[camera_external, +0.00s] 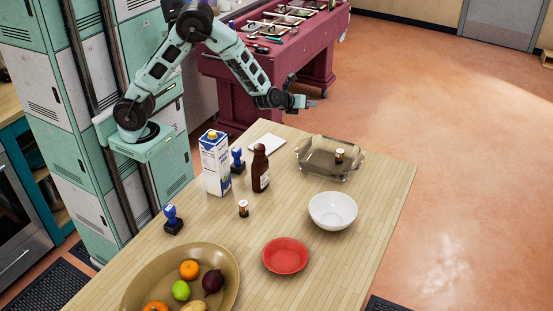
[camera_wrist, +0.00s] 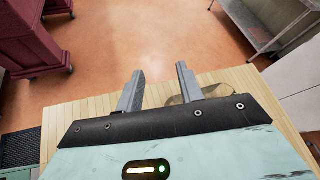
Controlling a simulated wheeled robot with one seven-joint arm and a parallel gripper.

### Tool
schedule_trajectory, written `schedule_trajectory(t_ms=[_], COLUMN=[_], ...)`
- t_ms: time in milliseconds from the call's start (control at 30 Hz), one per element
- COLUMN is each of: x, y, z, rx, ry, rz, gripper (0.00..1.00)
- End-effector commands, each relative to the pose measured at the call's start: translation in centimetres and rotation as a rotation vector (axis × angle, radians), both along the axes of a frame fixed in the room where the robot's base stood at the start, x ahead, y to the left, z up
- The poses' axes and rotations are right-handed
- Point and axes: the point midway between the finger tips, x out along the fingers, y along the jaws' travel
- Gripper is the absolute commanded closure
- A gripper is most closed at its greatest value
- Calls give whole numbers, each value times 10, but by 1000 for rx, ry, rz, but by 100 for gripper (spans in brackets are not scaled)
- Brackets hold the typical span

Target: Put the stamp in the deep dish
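Two blue stamps stand upright on the wooden table: one (camera_external: 172,219) at the left, the other (camera_external: 238,161) between the carton and the brown bottle. Which stamp is meant I cannot tell. A clear glass dish (camera_external: 312,165) with raised walls is at the table's far right, with a small jar in it; a deep white bowl (camera_external: 333,212) stands in front of it. My gripper (camera_external: 312,104) is raised beyond the far table edge, away from both stamps. In the wrist view its two fingers (camera_wrist: 160,68) are apart with nothing between them. Part of the glass dish (camera_wrist: 218,91) shows there, mostly hidden.
A milk carton (camera_external: 215,163) and a brown bottle (camera_external: 260,168) stand close around the farther stamp. A small jar (camera_external: 243,208), a red bowl (camera_external: 285,256) and a fruit platter (camera_external: 229,260) are nearer. A white flat item (camera_external: 267,144) lies behind. The table's right front is clear.

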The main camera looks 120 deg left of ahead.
Motion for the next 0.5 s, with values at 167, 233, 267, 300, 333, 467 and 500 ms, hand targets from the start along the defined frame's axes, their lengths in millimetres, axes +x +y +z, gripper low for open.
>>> schedule_trajectory(t_ms=[167, 233, 267, 300, 333, 467, 500], x=[-102, -138, -153, -172, -185, -234, -246], y=[-7, -19, -25, -35, -43, -86, -101], z=[23, 26, 26, 26, 26, 21, 18], rx=[-172, -245, -277, -320, -353, -506, -555], ry=[-199, -284, -321, -371, -409, -577, -630], rz=[436, 604, 677, 773, 845, 1154, 1249], gripper=[63, 63, 63, 63, 63, 63, 63])
